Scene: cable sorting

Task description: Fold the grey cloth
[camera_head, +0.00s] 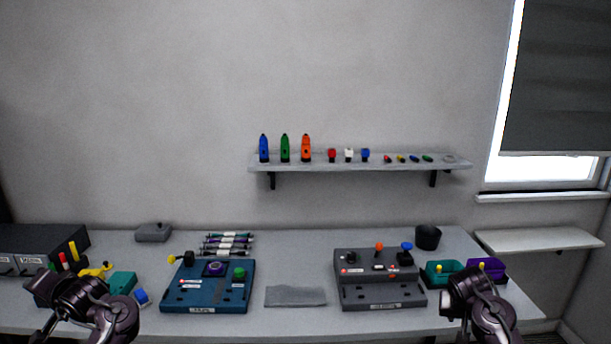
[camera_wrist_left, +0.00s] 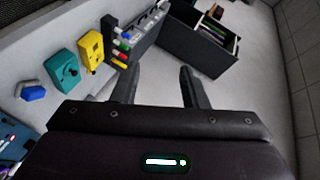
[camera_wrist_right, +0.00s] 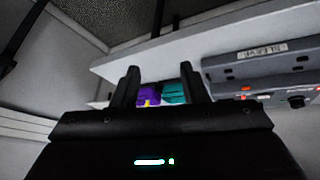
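The grey cloth (camera_head: 296,296) lies flat on the table between the blue control box and the grey control box, near the front edge. My left gripper (camera_head: 42,325) is at the far left of the head view, well away from the cloth; in the left wrist view its two fingers (camera_wrist_left: 158,88) are apart with nothing between them. My right gripper (camera_head: 462,300) is at the right, in front of the teal bin; in the right wrist view its fingers (camera_wrist_right: 160,85) are apart and empty. The cloth does not show in either wrist view.
The blue box (camera_head: 207,286) and grey box (camera_head: 380,280) with knobs flank the cloth. Several cables (camera_head: 227,243), a black cup (camera_head: 428,237), a teal bin (camera_head: 440,272) and a purple bin (camera_head: 488,268) stand on the table (camera_head: 300,250). A shelf (camera_head: 360,163) hangs above.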

